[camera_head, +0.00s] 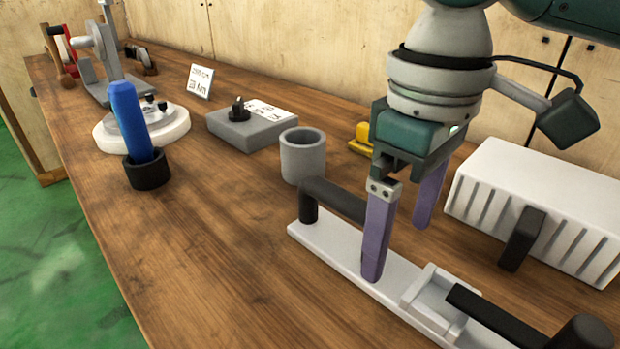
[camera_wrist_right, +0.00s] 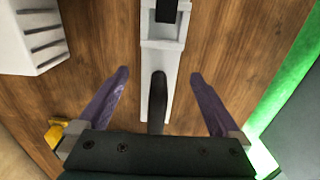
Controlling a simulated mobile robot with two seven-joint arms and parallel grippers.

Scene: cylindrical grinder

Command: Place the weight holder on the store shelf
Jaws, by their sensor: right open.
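My right gripper (camera_head: 400,248) is open, its two purple fingers pointing down over a long light-grey bar (camera_head: 330,246) with black handles. In the right wrist view, the gripper (camera_wrist_right: 160,73) has its fingers spread on either side of the bar (camera_wrist_right: 158,50) and one black handle (camera_wrist_right: 157,100). The handle lies between the fingers with gaps on both sides. I cannot tell for certain which object is the weight holder; this bar is the one under the gripper. No store shelf can be made out. My left gripper is not in view.
A white slotted box (camera_head: 540,205) stands right of the gripper. A grey cup (camera_head: 302,157), a grey block with a black knob (camera_head: 245,132), a blue-handled tool in a black cup (camera_head: 148,172) and a white round dish (camera_head: 175,130) stand further left. The front left tabletop is clear.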

